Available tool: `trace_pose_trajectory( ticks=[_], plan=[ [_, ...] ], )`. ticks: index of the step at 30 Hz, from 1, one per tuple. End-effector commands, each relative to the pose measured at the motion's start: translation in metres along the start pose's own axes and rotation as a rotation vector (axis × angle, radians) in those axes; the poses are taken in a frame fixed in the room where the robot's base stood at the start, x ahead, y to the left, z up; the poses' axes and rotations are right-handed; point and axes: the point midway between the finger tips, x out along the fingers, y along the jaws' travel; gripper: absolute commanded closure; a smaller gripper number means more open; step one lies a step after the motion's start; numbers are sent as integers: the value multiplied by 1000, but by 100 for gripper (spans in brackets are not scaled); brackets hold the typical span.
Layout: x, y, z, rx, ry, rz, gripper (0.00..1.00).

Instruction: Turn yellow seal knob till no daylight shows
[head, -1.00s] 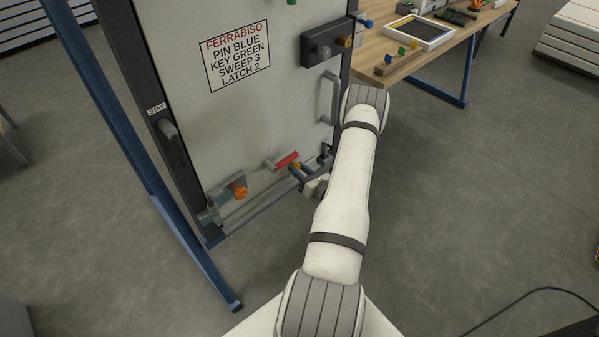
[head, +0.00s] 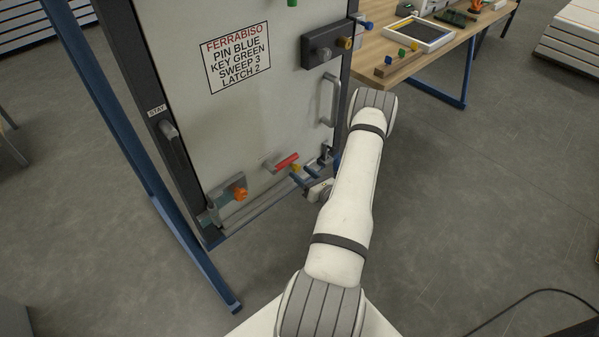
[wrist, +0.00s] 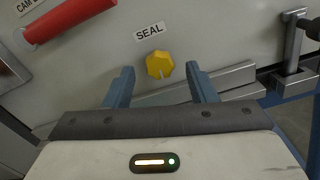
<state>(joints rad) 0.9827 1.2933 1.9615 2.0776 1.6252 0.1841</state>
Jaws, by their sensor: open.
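The yellow seal knob (wrist: 160,65) is on the door panel under a SEAL label, with a dark notch at its lower edge. It also shows small in the head view (head: 296,167). My gripper (wrist: 159,70) is open, with one blue finger on each side of the knob in the wrist view. Gaps show between the knob and both fingers; nothing is held. In the head view my gripper (head: 304,175) is low at the door, partly hidden by my wrist. The grey seal strip (wrist: 225,80) runs below the knob; I cannot tell whether daylight shows under it.
A red cam handle (wrist: 68,18) is left of the knob. A grey latch post (wrist: 293,45) stands at the right. An orange knob (head: 240,193) is at the door's lower left, a door handle (head: 329,100) above. A wooden table (head: 410,65) stands behind right.

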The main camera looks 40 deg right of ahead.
Motion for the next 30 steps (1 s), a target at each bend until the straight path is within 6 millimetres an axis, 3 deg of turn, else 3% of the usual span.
trace_pose_trajectory(
  ticks=[6,10,30],
  plan=[
    [-40,-1,0,2,-1,-5,49],
    [-54,-1,0,1,-1,-3,49],
    [-60,0,0,1,-1,-2,49]
  ],
)
